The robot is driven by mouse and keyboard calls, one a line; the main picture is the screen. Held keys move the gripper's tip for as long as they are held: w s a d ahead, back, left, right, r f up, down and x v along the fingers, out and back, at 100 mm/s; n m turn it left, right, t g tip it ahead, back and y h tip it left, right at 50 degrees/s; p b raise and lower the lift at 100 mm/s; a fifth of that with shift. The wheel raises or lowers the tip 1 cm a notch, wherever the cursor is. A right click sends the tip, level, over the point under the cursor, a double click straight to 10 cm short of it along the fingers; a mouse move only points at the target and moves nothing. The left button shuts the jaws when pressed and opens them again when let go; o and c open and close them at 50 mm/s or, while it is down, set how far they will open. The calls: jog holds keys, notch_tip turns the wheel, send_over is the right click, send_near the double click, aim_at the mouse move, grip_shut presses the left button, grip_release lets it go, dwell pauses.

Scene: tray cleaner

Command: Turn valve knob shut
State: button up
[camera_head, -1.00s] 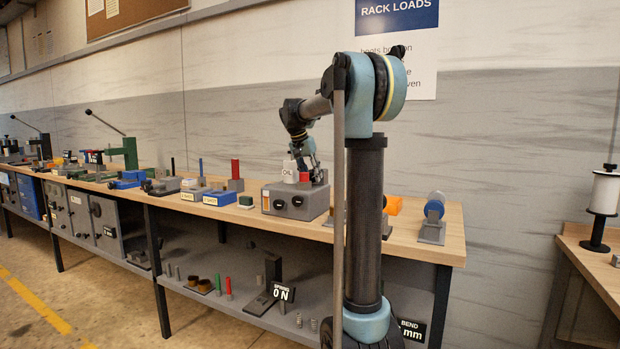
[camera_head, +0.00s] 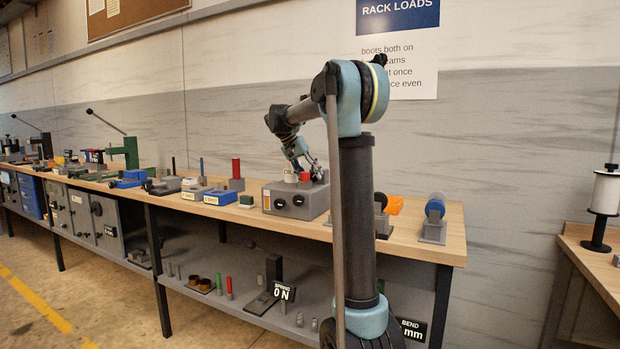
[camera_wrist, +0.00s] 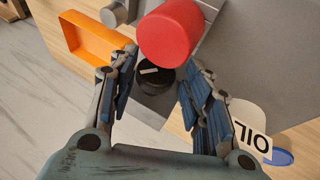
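A grey box (camera_head: 282,203) on the bench has two dark round parts on its front face. A red cylindrical piece (camera_head: 304,177) and a white container marked OIL (camera_head: 290,174) show at its top. In the wrist view the red piece (camera_wrist: 170,35) is close, near my fingertips. A black round knob with a pale mark (camera_wrist: 153,80) lies below it in the picture, between my fingers. I cannot tell which of the two is the valve knob. My gripper (camera_wrist: 161,61) is open, with a finger on each side; contact is not clear. In the head view my gripper (camera_head: 313,172) is above the box.
An orange open tray (camera_wrist: 92,40) lies at the upper left of the wrist view. The OIL label (camera_wrist: 252,142) is close beside the right finger. A blue roller on a stand (camera_head: 435,208) is near the bench's right end. Blue and green blocks stand left of the box.

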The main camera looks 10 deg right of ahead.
jog(key=shift+d, duration=0.1)
jog(key=shift+s+r, duration=0.1)
jog(key=shift+r, duration=0.1)
jog(key=v, duration=1.1)
jog(key=shift+a+r, duration=0.2)
jog(key=shift+a, duration=0.05)
jog(key=s+d+r+t+y, duration=0.2)
jog(key=s+r+y, duration=0.15)
jog(key=r, duration=0.25)
jog(key=shift+m+h, duration=0.35)
jog(key=shift+m, duration=0.05)
jog(key=x, duration=1.7)
jog(key=shift+s+a+f, duration=0.15)
jog(key=shift+s+a, duration=0.05)
jog(key=c, duration=1.1)
